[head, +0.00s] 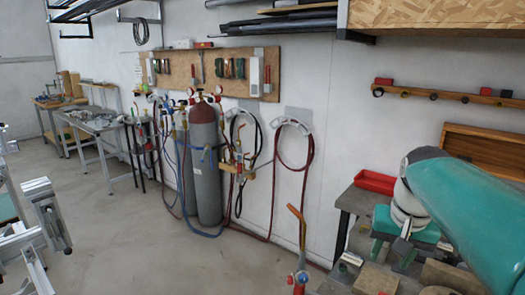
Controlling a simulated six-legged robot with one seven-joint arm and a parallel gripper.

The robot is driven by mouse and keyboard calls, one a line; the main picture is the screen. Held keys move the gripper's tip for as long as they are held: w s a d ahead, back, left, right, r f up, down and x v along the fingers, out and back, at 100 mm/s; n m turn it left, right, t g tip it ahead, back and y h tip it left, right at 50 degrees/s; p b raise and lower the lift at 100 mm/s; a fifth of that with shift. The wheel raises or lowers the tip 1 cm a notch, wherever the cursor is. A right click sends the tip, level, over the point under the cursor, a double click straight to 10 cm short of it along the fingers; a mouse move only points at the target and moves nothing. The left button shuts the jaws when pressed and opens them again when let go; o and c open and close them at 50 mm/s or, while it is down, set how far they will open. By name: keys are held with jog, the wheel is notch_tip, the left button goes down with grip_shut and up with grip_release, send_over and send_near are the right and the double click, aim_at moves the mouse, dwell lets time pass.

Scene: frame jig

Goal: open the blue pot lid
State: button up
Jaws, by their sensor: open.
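I cannot make out a blue pot or its lid anywhere in the head view. A large teal and white arm part, which looks like mine, reaches in from the right edge over a cluttered workbench (345,200). I see no gripper fingers at its end. The arm hides part of the bench behind it.
A red tray (375,182) sits at the bench's back. A grey gas cylinder (206,165) with hoses stands by the wall. Metal frame parts (46,213) stand at the left edge. Worktables (88,122) stand farther back. The floor between is clear.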

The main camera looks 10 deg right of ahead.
jog(key=s+a+f+n+t, duration=0.1)
jog(key=s+a+f+n, duration=0.1)
jog(key=a, duration=0.5)
jog(key=s+a+f+n+t, duration=0.2)
jog(key=s+a+f+n, duration=0.1)
jog(key=s+a, duration=0.4)
jog(key=shift+s+a+f, duration=0.15)
jog(key=shift+a+f, duration=0.25)
jog(key=shift+f, duration=0.3)
jog(key=shift+s+a+f+n, duration=0.15)
jog(key=shift+a+f+n, duration=0.05)
jog(key=shift+n, duration=0.1)
jog(key=c, duration=0.3)
grip_shut()
